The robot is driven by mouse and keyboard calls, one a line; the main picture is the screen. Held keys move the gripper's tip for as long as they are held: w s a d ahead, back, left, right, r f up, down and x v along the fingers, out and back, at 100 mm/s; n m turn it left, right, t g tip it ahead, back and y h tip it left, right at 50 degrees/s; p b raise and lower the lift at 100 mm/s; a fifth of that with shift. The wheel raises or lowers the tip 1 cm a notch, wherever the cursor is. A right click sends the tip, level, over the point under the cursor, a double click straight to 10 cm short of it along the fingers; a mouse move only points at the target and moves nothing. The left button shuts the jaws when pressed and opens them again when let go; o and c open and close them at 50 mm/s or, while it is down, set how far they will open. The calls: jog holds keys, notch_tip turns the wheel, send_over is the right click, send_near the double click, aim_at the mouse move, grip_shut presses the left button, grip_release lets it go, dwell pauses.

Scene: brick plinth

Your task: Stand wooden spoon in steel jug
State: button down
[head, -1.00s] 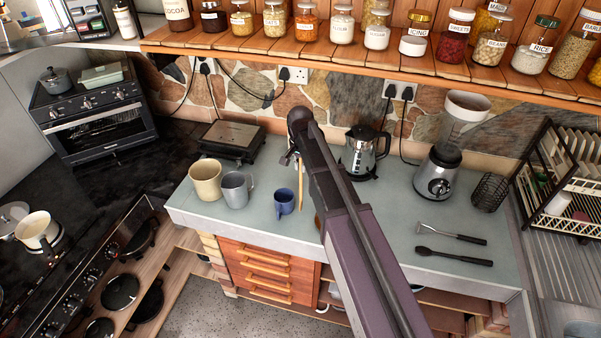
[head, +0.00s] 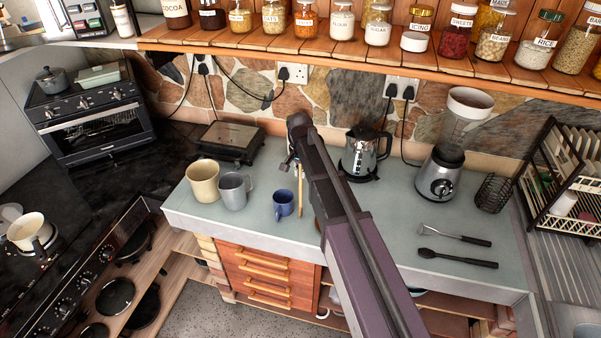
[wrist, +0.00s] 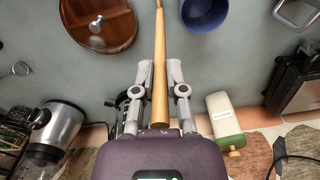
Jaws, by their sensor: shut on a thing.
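The wooden spoon (wrist: 159,75) is held between the two fingers of my gripper (wrist: 160,80) in the wrist view. Its handle end points toward the wrist and its far end runs out of the top of the picture. In the head view the spoon (head: 300,176) hangs about upright beside my arm, which hides most of the gripper.
A blue mug (head: 283,203) stands between jug and spoon. A cream mug (head: 202,181) is close on the jug's left. A flat grill (head: 231,139) and a kettle (head: 362,154) stand behind. Dark utensils (head: 457,259) lie on the right; the counter's front left is clear.

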jog(key=c, duration=0.7)
grip_release()
jog(key=shift+f, duration=0.1)
notch_tip(320, 180, up, 12)
jog(key=p, duration=1.2)
jog(key=s+d+n, duration=0.2)
jog(key=s+d, duration=0.2)
jog(key=s, duration=0.3)
jog(key=s+d+n, duration=0.2)
jog(key=s+d, duration=0.3)
jog(key=s, duration=0.2)
jog(key=s+d+n, duration=0.2)
jog(key=s+d, duration=0.3)
jog(key=s, duration=0.2)
jog(key=shift+s, duration=0.3)
